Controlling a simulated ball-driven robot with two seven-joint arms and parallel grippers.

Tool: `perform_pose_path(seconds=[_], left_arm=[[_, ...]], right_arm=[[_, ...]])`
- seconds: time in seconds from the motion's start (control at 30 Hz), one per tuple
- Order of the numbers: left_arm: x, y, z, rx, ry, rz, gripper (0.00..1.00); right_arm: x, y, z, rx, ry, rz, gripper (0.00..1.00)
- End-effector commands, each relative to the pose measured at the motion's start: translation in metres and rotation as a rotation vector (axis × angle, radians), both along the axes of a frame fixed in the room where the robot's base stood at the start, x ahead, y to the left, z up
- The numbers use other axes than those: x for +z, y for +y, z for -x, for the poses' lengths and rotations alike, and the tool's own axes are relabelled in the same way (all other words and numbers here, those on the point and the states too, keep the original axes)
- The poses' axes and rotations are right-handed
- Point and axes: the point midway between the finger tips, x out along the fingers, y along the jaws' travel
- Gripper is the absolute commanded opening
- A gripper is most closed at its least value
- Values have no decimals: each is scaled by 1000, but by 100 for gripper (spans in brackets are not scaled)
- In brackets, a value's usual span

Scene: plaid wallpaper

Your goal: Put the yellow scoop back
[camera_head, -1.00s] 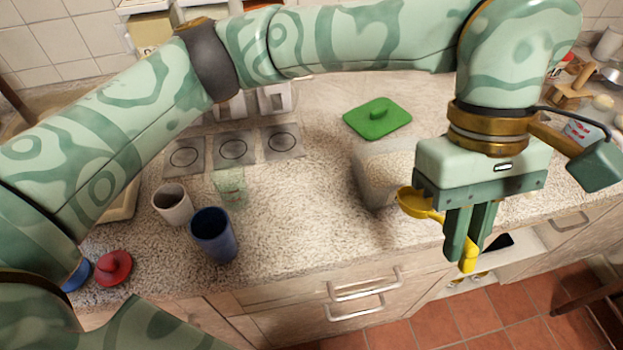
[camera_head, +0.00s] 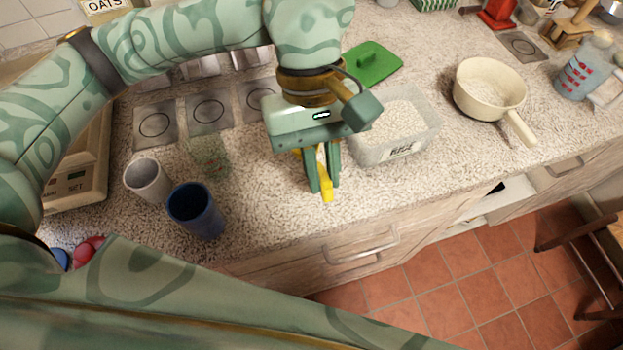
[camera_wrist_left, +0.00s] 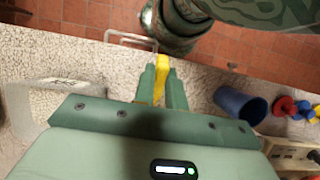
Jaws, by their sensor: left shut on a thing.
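The yellow scoop (camera_head: 327,192) is held by its handle in my left gripper (camera_head: 322,186), which is shut on it. The handle end points down past the fingertips; most of the scoop's bowl is hidden behind the gripper. The scoop (camera_wrist_left: 162,64) and the left gripper (camera_wrist_left: 162,86) also show in the left wrist view. The gripper is above the counter's front part, just left of a clear open container labelled RICE (camera_head: 375,156), with white grains inside. A green lid (camera_head: 372,66) lies behind that container. My right gripper is not in view.
A blue cup (camera_head: 196,214) and a grey cup (camera_head: 147,181) stand left of the gripper, near a faint clear glass (camera_head: 210,157). Several ringed grey mats (camera_head: 208,112) lie behind. A cream pan (camera_head: 490,92) sits right of the container. The counter's front edge is close.

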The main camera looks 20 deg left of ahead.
Motion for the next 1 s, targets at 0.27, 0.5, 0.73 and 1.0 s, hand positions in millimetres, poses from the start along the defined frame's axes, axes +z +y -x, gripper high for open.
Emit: perform_pose_path(seconds=[0.27, 0.5, 0.73, 1.0], left_arm=[[-28, 15, 2, 0, 5, 0, 0], [-48, 15, 1, -1, 0, 0, 0], [-49, 15, 1, -1, 0, 0, 0], [-50, 14, 1, -1, -1, 1, 35]], right_arm=[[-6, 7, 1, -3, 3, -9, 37], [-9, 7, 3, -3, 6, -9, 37], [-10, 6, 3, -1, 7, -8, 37], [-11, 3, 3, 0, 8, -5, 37]])
